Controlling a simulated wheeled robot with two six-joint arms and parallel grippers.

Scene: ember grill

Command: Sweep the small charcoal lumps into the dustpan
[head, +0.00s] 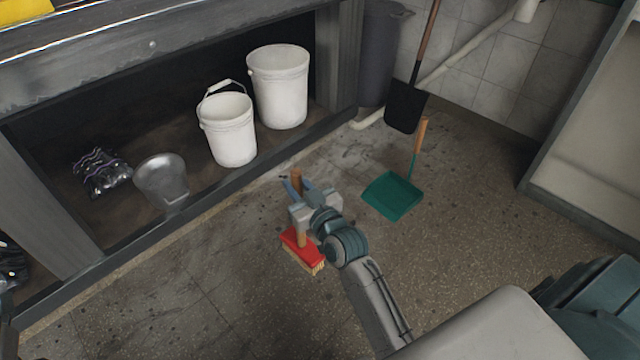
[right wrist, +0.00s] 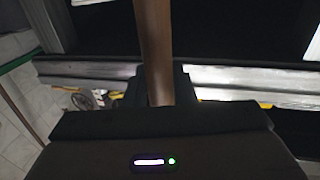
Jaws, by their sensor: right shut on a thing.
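My right gripper (head: 296,192) is shut on the upright wooden handle of a hand brush. The brush's red head (head: 303,247) with pale bristles is below the gripper, at or just above the floor; contact is unclear. In the right wrist view the brown handle (right wrist: 153,45) rises between the fingers. The green dustpan (head: 391,196) lies on the floor to the right of the brush, its handle (head: 420,136) pointing up toward the wall. Small dark specks dot the floor; I cannot tell which are charcoal lumps. My left gripper is not in view.
Two white buckets (head: 229,135) (head: 280,92), a metal scoop (head: 162,178) and a dark bag (head: 102,173) stand under the counter behind a raised ledge (head: 140,250). A black shovel (head: 404,108) leans at the wall. Floor left and front of the brush is open.

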